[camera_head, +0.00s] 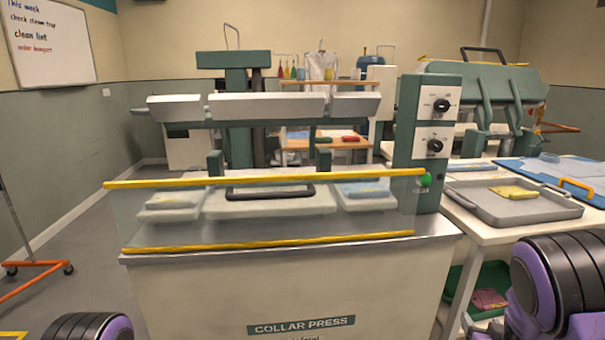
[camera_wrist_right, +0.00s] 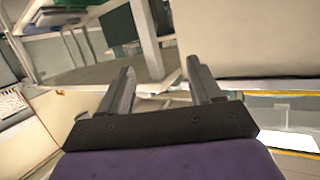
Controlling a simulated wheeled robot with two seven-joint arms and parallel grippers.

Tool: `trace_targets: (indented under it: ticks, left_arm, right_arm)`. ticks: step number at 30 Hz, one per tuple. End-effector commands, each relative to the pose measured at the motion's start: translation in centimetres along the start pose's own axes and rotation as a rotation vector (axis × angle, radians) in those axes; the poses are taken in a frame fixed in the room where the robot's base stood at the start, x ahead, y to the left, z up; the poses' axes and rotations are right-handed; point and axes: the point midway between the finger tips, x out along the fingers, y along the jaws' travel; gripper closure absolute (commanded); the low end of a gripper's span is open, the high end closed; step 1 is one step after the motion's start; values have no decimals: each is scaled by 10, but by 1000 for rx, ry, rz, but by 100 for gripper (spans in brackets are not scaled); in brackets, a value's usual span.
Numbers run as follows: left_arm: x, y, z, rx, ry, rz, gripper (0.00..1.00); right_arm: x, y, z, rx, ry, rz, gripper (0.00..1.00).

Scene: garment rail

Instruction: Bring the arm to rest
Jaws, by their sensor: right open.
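My right gripper (camera_wrist_right: 163,82) shows in the right wrist view. Its two grey fingers stand apart with nothing between them, so it is open and empty. Beyond the fingers are a table leg, floor and the pale side of a cabinet. In the head view only purple and black links of my right arm show at the lower right; its gripper is hidden. A link of my left arm shows at the lower left edge, and its gripper is out of the picture. The collar press (camera_head: 300,285) stands in front of me, with a clear guard (camera_head: 180,225) edged in yellow bars.
A side table on the right holds a grey tray (camera_head: 480,208) with a yellow cloth (camera_head: 513,192). A green crate (camera_head: 495,285) sits below it. Another press (camera_head: 480,92) stands behind. An orange-footed stand (camera_head: 35,264) is at the left, with open floor beside it.

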Motion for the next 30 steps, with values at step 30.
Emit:
trace_targets:
  ticks: [30]
  left_arm:
    - [-32,-3,-13,0,0,0,100]
  right_arm:
    - [-289,-2,285,51,-900,271,36]
